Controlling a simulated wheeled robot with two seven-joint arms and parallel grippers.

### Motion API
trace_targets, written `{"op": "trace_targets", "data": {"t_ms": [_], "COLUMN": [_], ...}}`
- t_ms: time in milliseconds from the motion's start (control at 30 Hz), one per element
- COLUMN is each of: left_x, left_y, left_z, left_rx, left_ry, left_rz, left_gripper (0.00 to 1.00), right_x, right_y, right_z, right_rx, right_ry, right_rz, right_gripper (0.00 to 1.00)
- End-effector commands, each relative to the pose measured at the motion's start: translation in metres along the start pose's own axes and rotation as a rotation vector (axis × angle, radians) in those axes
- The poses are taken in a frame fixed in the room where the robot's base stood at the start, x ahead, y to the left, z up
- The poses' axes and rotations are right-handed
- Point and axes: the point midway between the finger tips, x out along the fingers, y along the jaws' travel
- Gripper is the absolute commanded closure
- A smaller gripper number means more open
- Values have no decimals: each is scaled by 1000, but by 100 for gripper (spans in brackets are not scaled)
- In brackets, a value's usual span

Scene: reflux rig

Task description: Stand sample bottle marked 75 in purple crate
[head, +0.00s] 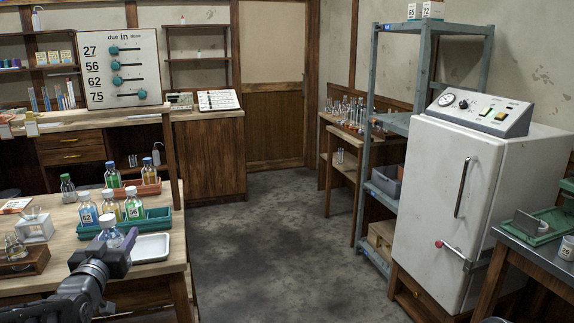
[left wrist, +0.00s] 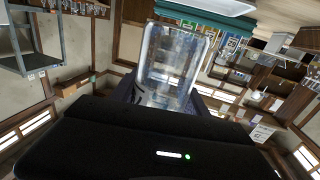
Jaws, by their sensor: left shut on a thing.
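My left gripper (head: 116,248) is shut on a clear bottle (head: 110,228) with a pale top, held over the near left table beside the white tray. In the left wrist view the bottle (left wrist: 175,65) is see-through, stands out between the dark fingers and shows no readable number. A teal crate (head: 150,222) holds bottles, including a blue one (head: 88,210) marked 62 and a green one (head: 133,204) marked 56. A red-orange crate (head: 150,188) behind it holds more bottles. I cannot make out a purple crate. My right gripper is out of view.
A white tray (head: 150,248) lies right of the held bottle. A dark-capped bottle (head: 67,188) stands on the table. A board (head: 120,66) lists 27, 56, 62, 75 with sliders. The floor (head: 270,240) is clear between the table and the white cabinet (head: 465,190).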

Motion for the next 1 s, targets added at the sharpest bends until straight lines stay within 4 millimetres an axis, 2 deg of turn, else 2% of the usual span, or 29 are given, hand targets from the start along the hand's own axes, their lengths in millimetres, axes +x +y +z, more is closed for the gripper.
{"op": "trace_targets", "data": {"t_ms": [33,167,300,400,500,633,1000], "left_x": [-3,-20,-49,-65,-75,-79,-78], "left_y": [16,65,128,162,188,206,208], "left_z": [4,33,69,86,93,92,92], "left_rx": [-6,-10,-9,-4,-2,1,1], "left_ry": [-5,-12,-17,-11,-6,0,2], "left_rz": [3,-6,9,46,90,122,125], "left_gripper": [93,93,93,93,93,93,93], "right_x": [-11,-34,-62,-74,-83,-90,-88], "right_y": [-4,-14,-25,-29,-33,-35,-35], "right_z": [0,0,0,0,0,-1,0], "right_rx": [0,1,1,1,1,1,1], "right_ry": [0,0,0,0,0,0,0], "right_rz": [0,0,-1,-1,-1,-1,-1], "right_gripper": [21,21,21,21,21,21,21]}}
